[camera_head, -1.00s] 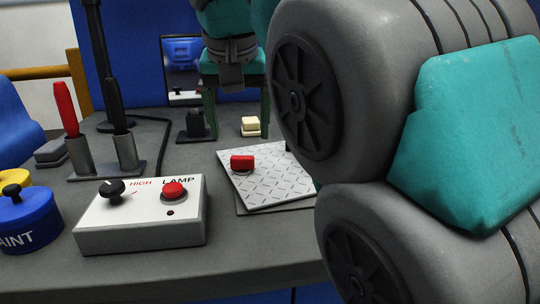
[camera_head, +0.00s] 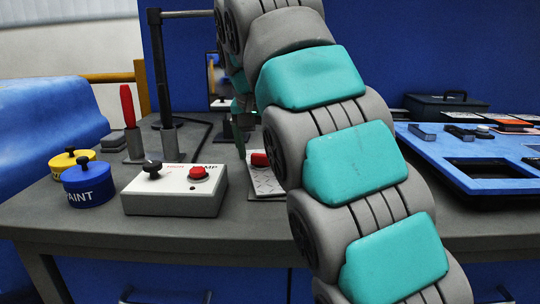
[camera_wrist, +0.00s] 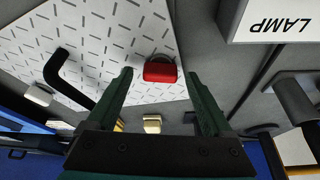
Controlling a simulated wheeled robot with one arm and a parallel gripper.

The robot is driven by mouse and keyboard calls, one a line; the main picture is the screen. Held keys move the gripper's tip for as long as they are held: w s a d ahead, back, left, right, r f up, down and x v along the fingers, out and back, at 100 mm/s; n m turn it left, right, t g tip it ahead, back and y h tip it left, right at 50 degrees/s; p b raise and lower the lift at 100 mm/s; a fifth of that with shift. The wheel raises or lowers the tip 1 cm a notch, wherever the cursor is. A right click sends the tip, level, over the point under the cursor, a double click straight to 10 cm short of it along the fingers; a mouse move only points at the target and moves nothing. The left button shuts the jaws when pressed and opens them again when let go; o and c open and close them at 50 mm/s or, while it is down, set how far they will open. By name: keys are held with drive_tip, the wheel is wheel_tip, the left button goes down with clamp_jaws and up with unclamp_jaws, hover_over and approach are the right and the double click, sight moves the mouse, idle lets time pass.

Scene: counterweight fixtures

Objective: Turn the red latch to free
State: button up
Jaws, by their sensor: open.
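The red latch (camera_head: 259,159) is a small rounded block on the patterned metal plate (camera_head: 266,184), partly hidden behind my arm in the head view. In the wrist view the red latch (camera_wrist: 160,72) lies crosswise near the plate's edge. My gripper (camera_wrist: 158,78) is open there, one dark green finger to each side of the latch in the picture, with gaps showing. Whether the fingertips are down at its height I cannot tell.
A white LAMP box (camera_head: 175,189) with a black knob and red button stands left of the plate. Paint pots (camera_head: 88,184) and a red-handled tool (camera_head: 127,105) are farther left. A blue tray (camera_head: 460,160) is at right. A black bent bar (camera_wrist: 62,78) and cream block (camera_wrist: 152,124) show in the wrist view.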

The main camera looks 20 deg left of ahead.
drive_tip(key=shift+w+f, duration=0.1)
drive_tip(key=shift+f, duration=0.15)
drive_tip(key=shift+c, duration=0.3)
clamp_jaws()
drive_tip(key=shift+d+n+y, duration=0.15)
drive_tip(key=shift+n+y, duration=0.15)
drive_tip(key=shift+n, duration=0.4)
drive_tip(key=shift+n+y, duration=0.6)
drive_tip(key=shift+n, duration=1)
drive_tip(key=shift+o, duration=0.3)
unclamp_jaws()
